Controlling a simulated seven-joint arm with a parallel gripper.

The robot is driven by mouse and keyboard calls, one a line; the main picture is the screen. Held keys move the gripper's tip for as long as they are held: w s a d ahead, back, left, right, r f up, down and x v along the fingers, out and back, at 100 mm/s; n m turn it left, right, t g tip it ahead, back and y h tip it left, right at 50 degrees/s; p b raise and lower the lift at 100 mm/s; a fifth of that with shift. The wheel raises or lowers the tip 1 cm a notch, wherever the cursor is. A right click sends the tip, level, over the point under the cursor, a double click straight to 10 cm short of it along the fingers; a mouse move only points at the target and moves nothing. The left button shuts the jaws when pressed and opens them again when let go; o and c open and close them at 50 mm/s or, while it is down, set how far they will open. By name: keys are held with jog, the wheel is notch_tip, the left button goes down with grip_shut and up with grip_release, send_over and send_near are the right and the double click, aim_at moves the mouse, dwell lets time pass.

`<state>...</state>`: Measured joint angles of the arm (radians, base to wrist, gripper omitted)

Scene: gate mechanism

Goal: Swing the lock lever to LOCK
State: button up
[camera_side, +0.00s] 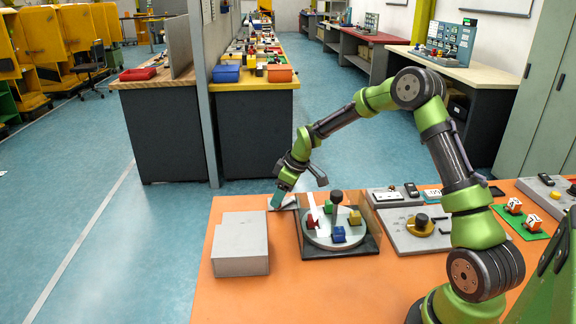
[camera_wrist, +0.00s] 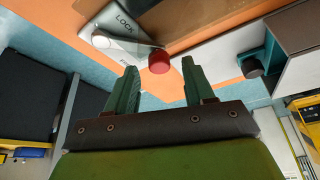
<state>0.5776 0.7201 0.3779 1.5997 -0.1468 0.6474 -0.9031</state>
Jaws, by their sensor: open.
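The lock plate (camera_wrist: 100,28) shows in the wrist view at upper left, with the word LOCK on it and a second label partly covered. The lever looks like a pale bar with a red knob (camera_wrist: 159,62) at its end. The knob is just beyond my fingertips, roughly midway between them in the picture. My gripper (camera_wrist: 158,75) is open, with a clear gap between its fingers and nothing held. In the side view my gripper (camera_side: 277,199) points down at the far edge of the orange table, beside a small grey plate (camera_side: 290,204); the lever is not distinct there.
A grey box (camera_side: 240,245) stands left on the orange table (camera_side: 300,295). A round turntable (camera_side: 325,240) with coloured blocks and a black knob is close to my gripper. A panel with a yellow dial (camera_side: 420,226) lies further right.

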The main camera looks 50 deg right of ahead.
jog(key=v, duration=1.5)
jog(key=shift+s+r, duration=0.2)
jog(key=shift+r, duration=0.05)
jog(key=s+a+r+m+t, duration=0.1)
jog(key=s+a+r+m, duration=0.2)
jog(key=s+a, duration=0.5)
jog(key=s+a+r+m+t, duration=0.2)
jog(key=s+a+m, duration=0.3)
jog(key=s+a, duration=0.4)
jog(key=s+r, duration=0.1)
jog(key=s, duration=0.4)
jog(key=shift+s+m, duration=0.3)
jog(key=shift+s, duration=0.1)
